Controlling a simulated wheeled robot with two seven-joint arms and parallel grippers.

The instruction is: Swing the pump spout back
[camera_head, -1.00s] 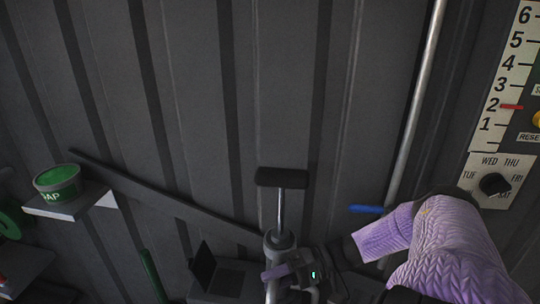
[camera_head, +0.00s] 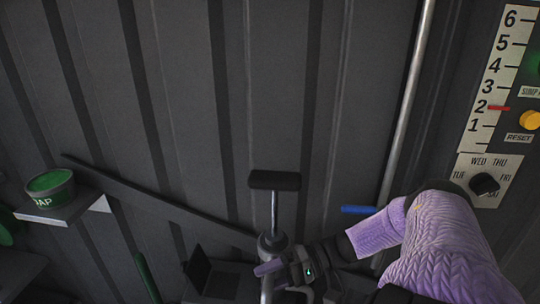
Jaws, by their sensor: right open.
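The hand pump stands low in the middle, with a black T-handle (camera_head: 274,180) on a bright metal rod (camera_head: 274,214) above a grey pump head (camera_head: 271,243). A pale curved pipe, which looks like the spout (camera_head: 267,290), runs down from the head to the bottom edge. My right gripper (camera_head: 266,270) comes in from the right and is at the pump just below the head. Its jaws are open beside or around the pipe; I cannot tell whether they touch it. The lower part of the pump is cut off. My left gripper is not in view.
A green soap tub (camera_head: 50,186) sits on a small shelf (camera_head: 60,212) at left. A vertical pipe (camera_head: 408,110) with a blue lever (camera_head: 358,210) is right of the pump. A gauge panel (camera_head: 492,90) with dial (camera_head: 485,184) is at far right.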

